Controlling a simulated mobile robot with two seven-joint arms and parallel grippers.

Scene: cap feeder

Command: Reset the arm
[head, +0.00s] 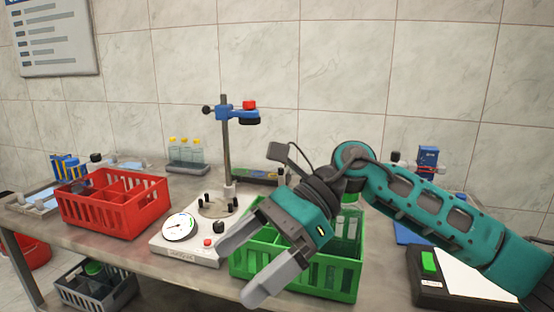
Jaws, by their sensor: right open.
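My right gripper (246,265) is open, its two grey fingers spread apart with nothing between them. It hangs over the front left part of the green crate (343,279), in front of the table's middle. My teal right arm (430,210) comes in from the right and hides part of the crate and of the table behind. My left gripper is not in view.
A red divided crate (115,203) stands on the left of the table. A white machine with a dial (180,228) and a post with a blue clamp (236,113) stands mid-table. Yellow-capped bottles (185,152) stand behind. A black-framed device with a green button (428,262) lies right.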

